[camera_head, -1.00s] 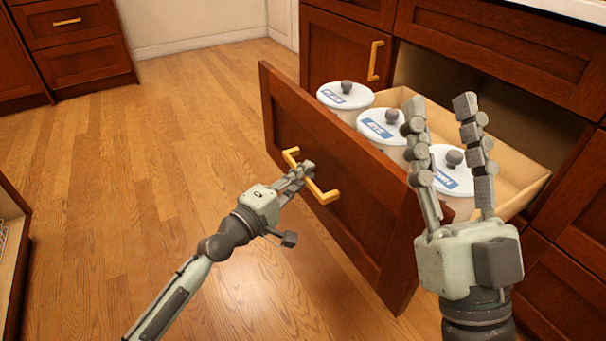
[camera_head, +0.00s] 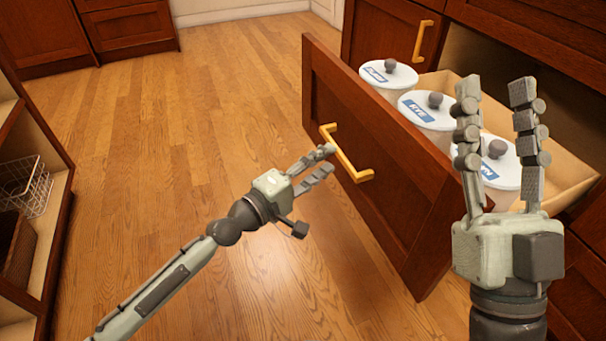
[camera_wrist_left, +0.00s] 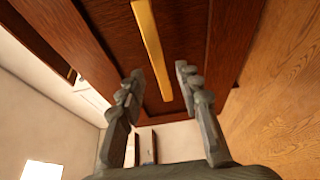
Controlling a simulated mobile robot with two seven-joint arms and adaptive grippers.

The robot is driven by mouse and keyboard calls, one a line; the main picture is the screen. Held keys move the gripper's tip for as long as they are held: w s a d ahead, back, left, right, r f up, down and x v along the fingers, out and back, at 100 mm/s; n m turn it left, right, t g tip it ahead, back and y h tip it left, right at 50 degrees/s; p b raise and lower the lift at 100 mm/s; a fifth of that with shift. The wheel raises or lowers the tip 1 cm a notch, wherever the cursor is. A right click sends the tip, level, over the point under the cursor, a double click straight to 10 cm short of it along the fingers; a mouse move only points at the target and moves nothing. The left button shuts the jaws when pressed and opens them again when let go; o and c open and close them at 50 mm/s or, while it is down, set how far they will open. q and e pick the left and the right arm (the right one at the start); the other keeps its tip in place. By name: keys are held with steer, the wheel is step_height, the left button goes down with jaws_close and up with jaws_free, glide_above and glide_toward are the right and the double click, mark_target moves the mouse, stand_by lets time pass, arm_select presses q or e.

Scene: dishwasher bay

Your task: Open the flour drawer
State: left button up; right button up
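The flour drawer (camera_head: 402,205) is pulled well out of the dark wood cabinet, with white lidded jars in it. Its yellow handle (camera_head: 347,158) is on the front panel and also crosses the top middle of the left wrist view (camera_wrist_left: 152,48). My left gripper (camera_head: 329,159) is open, its fingers apart and empty, close to the handle. In the left wrist view the handle runs ahead of the spread fingertips; I cannot tell whether they touch it. My right gripper (camera_head: 495,82) is open and empty, upright in front of the drawer's right part, hiding some of it.
The jars are a far one (camera_head: 389,75), a middle one (camera_head: 428,108) and a near one (camera_head: 505,172) partly behind my right gripper. An open shelf with a wire basket (camera_head: 27,185) stands at the left. Wood floor (camera_head: 200,120) lies clear between.

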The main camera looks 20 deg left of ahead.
arm_select(q)
steer(key=v, duration=0.7)
steer(key=shift+s, duration=0.2)
